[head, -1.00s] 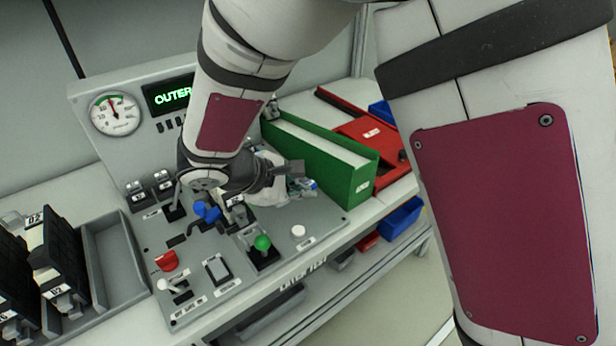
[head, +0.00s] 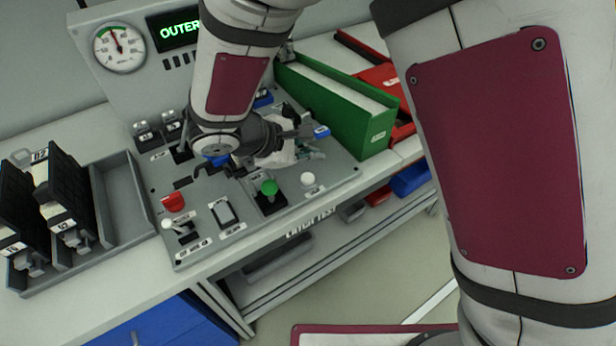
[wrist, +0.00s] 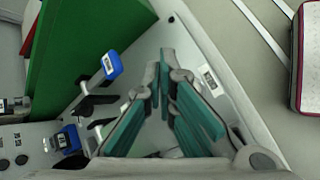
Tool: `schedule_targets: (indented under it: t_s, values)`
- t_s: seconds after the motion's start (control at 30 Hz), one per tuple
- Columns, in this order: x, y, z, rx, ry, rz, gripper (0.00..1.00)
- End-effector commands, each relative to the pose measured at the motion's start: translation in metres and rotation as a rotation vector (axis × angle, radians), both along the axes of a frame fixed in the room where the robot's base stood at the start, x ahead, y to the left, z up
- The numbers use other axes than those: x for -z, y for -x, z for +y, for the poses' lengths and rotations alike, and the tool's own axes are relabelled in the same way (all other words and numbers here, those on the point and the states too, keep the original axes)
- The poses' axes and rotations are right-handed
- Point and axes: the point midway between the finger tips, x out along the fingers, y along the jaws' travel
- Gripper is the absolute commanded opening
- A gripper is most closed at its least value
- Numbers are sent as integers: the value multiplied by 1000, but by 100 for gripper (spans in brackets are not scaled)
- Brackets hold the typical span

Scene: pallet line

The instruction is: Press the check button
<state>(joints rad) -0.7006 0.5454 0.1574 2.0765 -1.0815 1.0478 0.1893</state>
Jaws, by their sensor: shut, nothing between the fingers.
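The grey control panel (head: 160,218) lies on the bench with several controls. A white round button (head: 308,179) stands near its front right edge. The labels are too small to read, so I cannot tell which control is the check button. My gripper (wrist: 163,75) is shut and empty, with teal finger pads. In the head view it is above the panel's right part, behind the white button and apart from it.
Blue-handled controls (wrist: 112,65) sit close to my fingers. A green binder (head: 340,110) borders the panel on the right. A red knob (head: 173,201) is at front left. A grey tray (head: 125,205) with black-and-white units stands left. A gauge (head: 120,47) and a lit display are behind.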

Motion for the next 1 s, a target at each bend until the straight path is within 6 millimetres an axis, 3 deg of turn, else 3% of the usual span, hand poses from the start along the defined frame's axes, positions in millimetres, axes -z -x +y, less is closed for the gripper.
schedule_targets:
  t_s: [0.1, 0.33, 1.0]
  values:
    - [19, -1, 0, -2, 1, 2, 0]
    - [39, -1, 0, -1, 0, 1, 0]
    - [43, 0, 0, -1, -1, 0, 0]
